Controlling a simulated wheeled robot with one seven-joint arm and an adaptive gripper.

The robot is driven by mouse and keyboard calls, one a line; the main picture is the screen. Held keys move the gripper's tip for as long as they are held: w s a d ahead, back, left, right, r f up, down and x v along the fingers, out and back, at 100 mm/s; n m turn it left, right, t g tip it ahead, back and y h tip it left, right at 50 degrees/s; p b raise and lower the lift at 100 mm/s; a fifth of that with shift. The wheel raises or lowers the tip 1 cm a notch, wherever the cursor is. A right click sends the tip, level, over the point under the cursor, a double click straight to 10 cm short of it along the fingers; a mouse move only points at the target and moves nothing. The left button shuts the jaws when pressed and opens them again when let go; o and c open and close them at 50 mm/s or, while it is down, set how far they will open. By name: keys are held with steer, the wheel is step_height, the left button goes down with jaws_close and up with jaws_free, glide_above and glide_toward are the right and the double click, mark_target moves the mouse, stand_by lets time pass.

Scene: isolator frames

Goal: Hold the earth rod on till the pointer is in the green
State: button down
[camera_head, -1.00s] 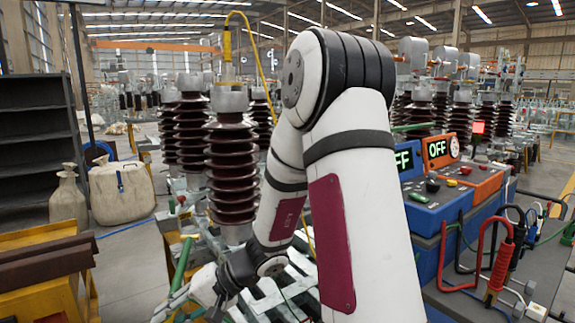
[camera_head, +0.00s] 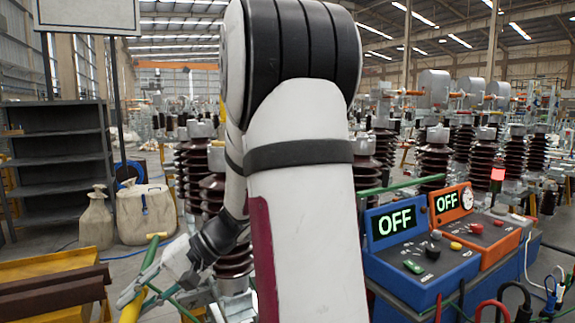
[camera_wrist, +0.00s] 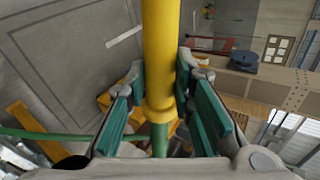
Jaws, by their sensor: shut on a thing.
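My gripper (camera_head: 140,285) is at the lower left of the head view, shut on a yellow-and-green rod. In the wrist view the yellow part of the rod (camera_wrist: 160,60) runs up between the green-padded fingers, with a collar and a thinner green part below. The rod's far ends are out of frame or hidden. An orange box (camera_head: 467,215) with a lit OFF display has a small round dial (camera_head: 467,199); its pointer is too small to read. A blue box (camera_head: 420,245) beside it also shows OFF. My arm hides much of the middle.
Brown ribbed insulators (camera_head: 212,190) stand behind my arm, with more at the right (camera_head: 435,165). A yellow stand (camera_head: 60,262) is near my gripper. Cables and clamps crowd the lower right.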

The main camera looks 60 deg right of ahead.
steer(key=s+d+r+m+p, duration=0.1)
steer(key=s+d+r+p, duration=0.35)
steer(key=s+r, duration=0.75)
steer(key=s+d+r+m+p, duration=0.1)
steer(key=s+d+r+p, duration=0.1)
steer(key=s+r+p, duration=0.8)
steer(key=w+d+r+t+b, duration=0.1)
steer(key=w+d+r+b, duration=0.1)
steer(key=w+d+b, duration=0.3)
steer(key=shift+w+d+h+b, duration=0.35)
steer(key=shift+w+b, duration=0.15)
steer(key=shift+w, duration=0.4)
steer(key=shift+w+d+r, duration=0.1)
steer(key=shift+w+d, duration=0.45)
steer(key=shift+w, duration=0.2)
stand_by(1.7)
steer(key=shift+s, duration=0.1)
steer(key=s+a+p, duration=0.4)
steer(key=s+a, duration=0.1)
steer(key=s, duration=0.3)
steer(key=shift+s+a, duration=0.2)
stand_by(0.4)
stand_by(0.4)
